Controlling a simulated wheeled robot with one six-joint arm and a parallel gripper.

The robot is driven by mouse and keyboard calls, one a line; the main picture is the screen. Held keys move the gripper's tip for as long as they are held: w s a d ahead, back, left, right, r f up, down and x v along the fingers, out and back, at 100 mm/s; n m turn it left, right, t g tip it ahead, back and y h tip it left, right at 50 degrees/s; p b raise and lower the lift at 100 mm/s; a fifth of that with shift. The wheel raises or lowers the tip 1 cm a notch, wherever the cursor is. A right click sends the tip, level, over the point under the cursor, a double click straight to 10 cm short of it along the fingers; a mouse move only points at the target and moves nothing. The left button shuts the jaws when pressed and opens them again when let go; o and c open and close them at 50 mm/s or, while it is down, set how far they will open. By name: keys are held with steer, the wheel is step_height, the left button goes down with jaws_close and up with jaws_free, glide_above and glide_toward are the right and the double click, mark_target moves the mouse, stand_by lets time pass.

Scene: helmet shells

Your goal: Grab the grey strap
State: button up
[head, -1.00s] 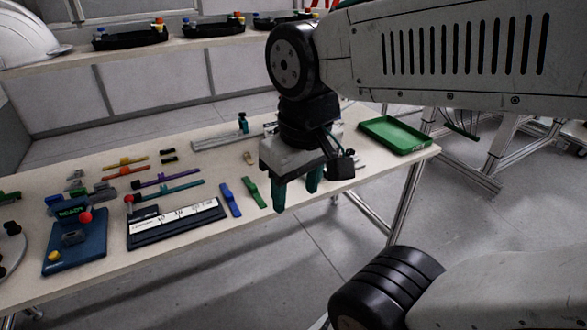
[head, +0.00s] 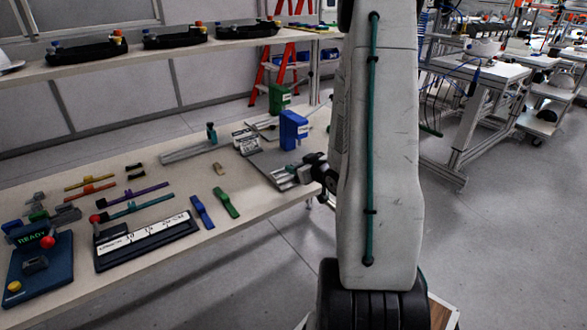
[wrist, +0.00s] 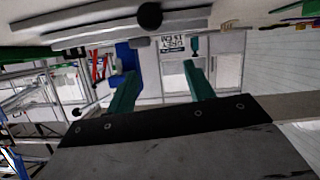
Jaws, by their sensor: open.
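No strap in the head view is clearly the grey one. Small grey pieces (head: 66,214) lie at the table's left, too small to identify. Among the coloured straps are a yellow strap (head: 88,182), an orange strap (head: 90,191), a purple strap (head: 138,192) and a teal strap (head: 140,206). My gripper (wrist: 160,67) shows in the wrist view with two teal fingers apart and nothing between them. A small white card (wrist: 174,44) with blurred lettering shows beyond the fingers.
A metal rail (head: 188,149), a measuring board (head: 148,242), a blue clip (head: 202,212), a green clip (head: 226,203) and a READY box (head: 40,268) are on the table (head: 250,195).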

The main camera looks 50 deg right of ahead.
mark_target(297, 165)
steer(key=s, duration=0.1)
steer(key=s+d+f+t, duration=0.1)
steer(key=s+f+t, duration=0.1)
steer(key=shift+d+f+m, duration=0.15)
steer(key=shift+d+m, duration=0.15)
steer(key=shift+m, duration=0.1)
steer(key=shift+w+f, duration=0.1)
steer(key=x, duration=0.7)
steer(key=shift+w+d+f, duration=0.1)
steer(key=shift+d+f, duration=0.05)
steer(key=shift+d, duration=0.25)
steer(key=c, duration=1)
